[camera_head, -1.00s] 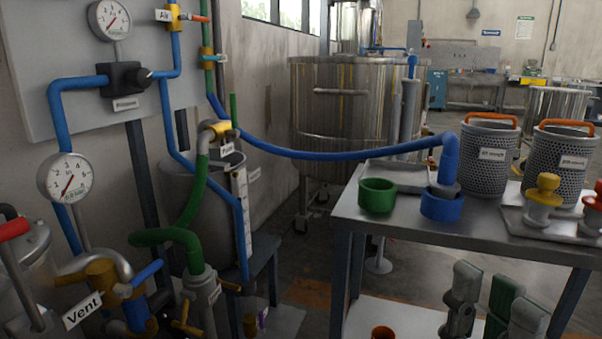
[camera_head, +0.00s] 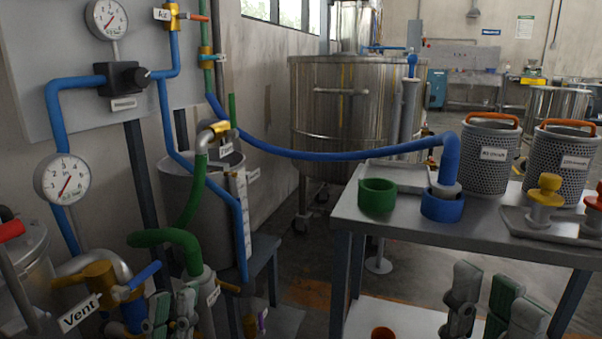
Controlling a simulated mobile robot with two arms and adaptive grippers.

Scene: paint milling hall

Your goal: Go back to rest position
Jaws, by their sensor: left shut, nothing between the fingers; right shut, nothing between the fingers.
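My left gripper (camera_head: 173,309) shows at the bottom left of the head view, its grey and green fingers pointing up. It is shut and empty, in front of the lower pipework and the yellow valve area beside the Vent label (camera_head: 79,314). My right gripper (camera_head: 488,297) shows at the bottom right, in front of the table's lower shelf. It is also shut and empty, below the front edge of the metal table (camera_head: 400,229). Both arms behind the grippers are out of the picture.
A grey vessel (camera_head: 180,190) stands left. Floor shows between vessel and table.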

